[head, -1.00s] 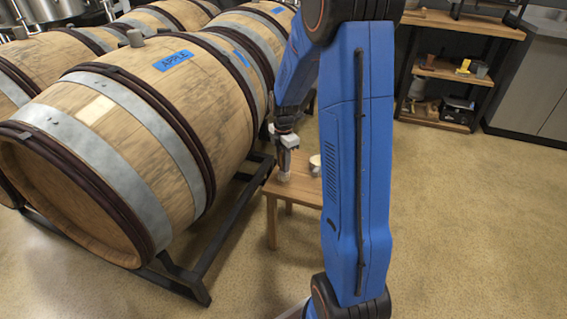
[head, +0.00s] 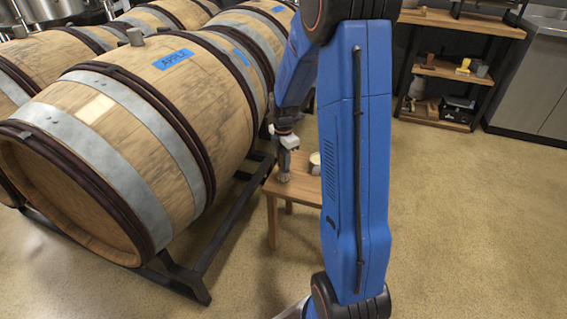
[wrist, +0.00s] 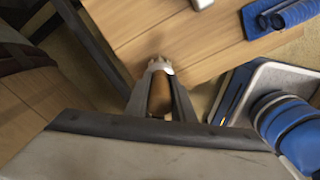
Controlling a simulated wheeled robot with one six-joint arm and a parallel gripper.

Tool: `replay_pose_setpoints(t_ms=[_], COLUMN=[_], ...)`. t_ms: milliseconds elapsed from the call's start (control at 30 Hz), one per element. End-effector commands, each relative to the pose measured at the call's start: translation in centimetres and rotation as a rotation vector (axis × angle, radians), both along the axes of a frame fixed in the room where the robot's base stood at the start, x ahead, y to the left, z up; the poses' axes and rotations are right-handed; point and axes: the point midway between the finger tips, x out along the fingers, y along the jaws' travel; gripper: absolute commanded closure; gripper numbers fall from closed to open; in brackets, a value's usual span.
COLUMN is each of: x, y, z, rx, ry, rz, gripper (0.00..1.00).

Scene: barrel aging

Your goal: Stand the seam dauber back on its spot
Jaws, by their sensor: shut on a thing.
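My gripper (head: 284,173) points down over the near left part of a small wooden table (head: 302,187). In the wrist view its two fingers (wrist: 160,104) are shut on the seam dauber (wrist: 159,94), which shows a brown handle between the fingers and a pale tip beyond them. The dauber's tip is at or just above the table top near its edge; I cannot tell if it touches. In the head view the dauber is too small to make out clearly. No marked spot for it is clear.
A pale cup-like thing (head: 315,160) stands on the table right of my gripper, partly hidden by my blue arm. A large barrel (head: 130,120) on a dark metal rack (head: 215,240) lies close on the left. Shelves (head: 450,70) stand at the back right. Floor right is clear.

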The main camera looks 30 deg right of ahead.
Motion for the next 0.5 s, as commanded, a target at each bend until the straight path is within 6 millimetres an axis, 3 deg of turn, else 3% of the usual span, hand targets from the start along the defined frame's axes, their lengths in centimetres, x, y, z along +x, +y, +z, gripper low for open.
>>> replay_pose_setpoints(t_ms=[500], x=[-0.02], y=[0.01], z=[-0.83], rx=[0.0], ry=[0.0], rz=[0.0], gripper=[1.0])
